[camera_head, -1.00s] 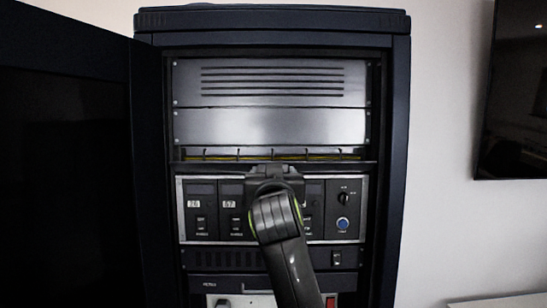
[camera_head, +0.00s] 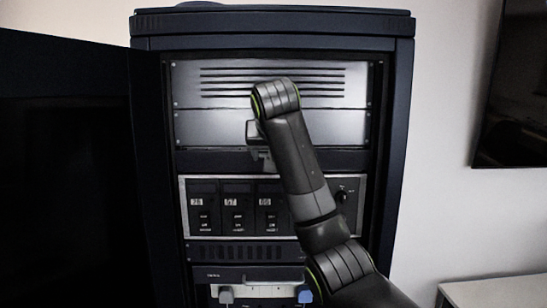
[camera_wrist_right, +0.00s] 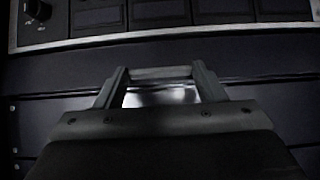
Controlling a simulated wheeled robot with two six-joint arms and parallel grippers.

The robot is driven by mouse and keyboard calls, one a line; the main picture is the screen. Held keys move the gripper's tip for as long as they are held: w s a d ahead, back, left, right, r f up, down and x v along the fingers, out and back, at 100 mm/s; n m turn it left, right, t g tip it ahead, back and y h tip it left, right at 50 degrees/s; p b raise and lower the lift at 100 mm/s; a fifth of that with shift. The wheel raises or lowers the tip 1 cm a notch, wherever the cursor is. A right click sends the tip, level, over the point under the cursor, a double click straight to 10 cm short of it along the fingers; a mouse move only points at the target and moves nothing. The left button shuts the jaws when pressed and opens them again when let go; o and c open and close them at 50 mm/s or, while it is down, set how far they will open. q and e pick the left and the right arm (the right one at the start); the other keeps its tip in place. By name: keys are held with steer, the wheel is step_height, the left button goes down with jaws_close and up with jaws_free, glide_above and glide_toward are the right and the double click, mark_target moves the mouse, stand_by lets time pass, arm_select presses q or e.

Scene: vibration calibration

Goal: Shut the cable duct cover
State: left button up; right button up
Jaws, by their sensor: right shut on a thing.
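The cable duct cover (camera_head: 335,160) is a dark strip across the rack, between the grey blank panel above and the row of labelled modules below. It stands upright and looks flush across the duct. No cables show there. My right gripper (camera_head: 263,160) is at the middle of this strip, with its wrist above it. The gripper is shut on the cover's edge or lip; the exact contact is hard to see. My left gripper is out of view.
The module row (camera_head: 235,208) has switches and a knob (camera_head: 341,195) at its right, partly behind my arm. The open rack door (camera_head: 65,180) fills the left. A screen (camera_head: 512,90) hangs on the right wall.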

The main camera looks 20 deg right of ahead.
steer(key=shift+w+d+r+g+y, duration=0.15)
steer(key=shift+w+r+g, duration=0.15)
steer(key=shift+g, duration=0.25)
steer(key=shift+w+d+r+g+y, duration=0.15)
steer(key=shift+w+g, duration=0.1)
steer(key=shift+g, duration=0.3)
steer(key=shift+w+a, duration=0.1)
steer(key=o, duration=1)
steer(key=shift+w, duration=0.1)
steer(key=b+v, duration=0.8)
steer(key=v, duration=0.9)
steer(key=shift+r, duration=0.3)
